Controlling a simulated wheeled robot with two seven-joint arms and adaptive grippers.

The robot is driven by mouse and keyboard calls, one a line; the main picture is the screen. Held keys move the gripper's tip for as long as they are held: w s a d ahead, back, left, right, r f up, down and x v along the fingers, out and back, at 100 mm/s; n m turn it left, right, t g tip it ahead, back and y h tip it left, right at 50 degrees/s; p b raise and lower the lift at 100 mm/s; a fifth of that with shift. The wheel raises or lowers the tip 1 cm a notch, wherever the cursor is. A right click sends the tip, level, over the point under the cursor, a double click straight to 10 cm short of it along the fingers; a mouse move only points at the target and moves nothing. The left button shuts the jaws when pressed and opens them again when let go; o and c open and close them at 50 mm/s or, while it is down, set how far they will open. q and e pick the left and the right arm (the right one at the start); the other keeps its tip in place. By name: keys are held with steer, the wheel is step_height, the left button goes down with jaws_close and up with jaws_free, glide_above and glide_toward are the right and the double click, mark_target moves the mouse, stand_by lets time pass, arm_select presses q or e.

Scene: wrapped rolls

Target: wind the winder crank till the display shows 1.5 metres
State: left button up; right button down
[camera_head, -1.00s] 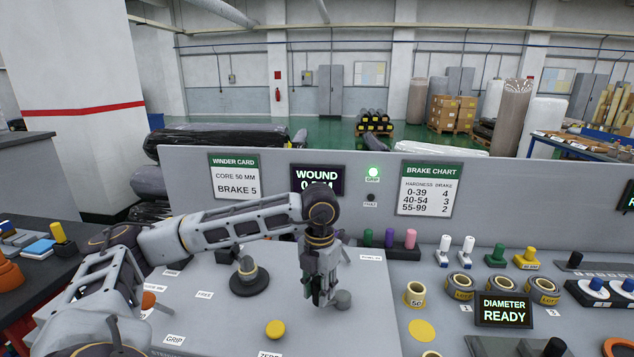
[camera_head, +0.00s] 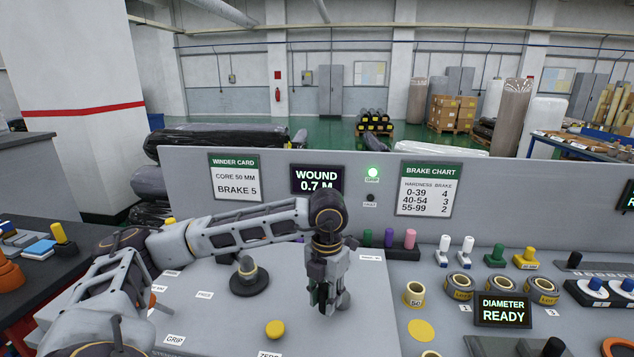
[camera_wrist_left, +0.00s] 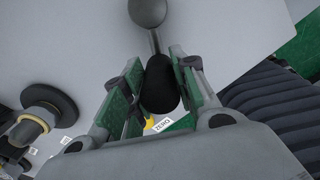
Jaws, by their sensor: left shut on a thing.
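The wound display (camera_head: 317,181) on the grey back panel reads 0.7 M. My left gripper (camera_head: 328,306) is over the winder desk, pointing down and shut on the crank handle. In the left wrist view the black crank handle (camera_wrist_left: 159,86) sits between the green-padded fingers of the gripper (camera_wrist_left: 158,92), with a thin rod leading to a grey ball (camera_wrist_left: 148,12). My right gripper is not in view.
A yellow button (camera_head: 275,329) and a black round base with a grey knob (camera_head: 248,278) stand on the desk left of the gripper. The grip lamp (camera_head: 372,172) glows green. Labelled rolls (camera_head: 459,286) and a diameter display (camera_head: 503,311) reading READY are at the right.

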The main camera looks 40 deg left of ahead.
arm_select(q)
steer(key=shift+d, duration=0.15)
steer(key=shift+w+d, duration=0.15)
steer(key=shift+d, duration=1)
steer(key=shift+w, duration=0.1)
steer(key=shift+w+d+p, duration=0.15)
steer(key=shift+d+p, duration=0.2)
steer(key=shift+w+d, duration=0.45)
steer(key=shift+d, duration=0.25)
steer(key=shift+w, duration=0.1)
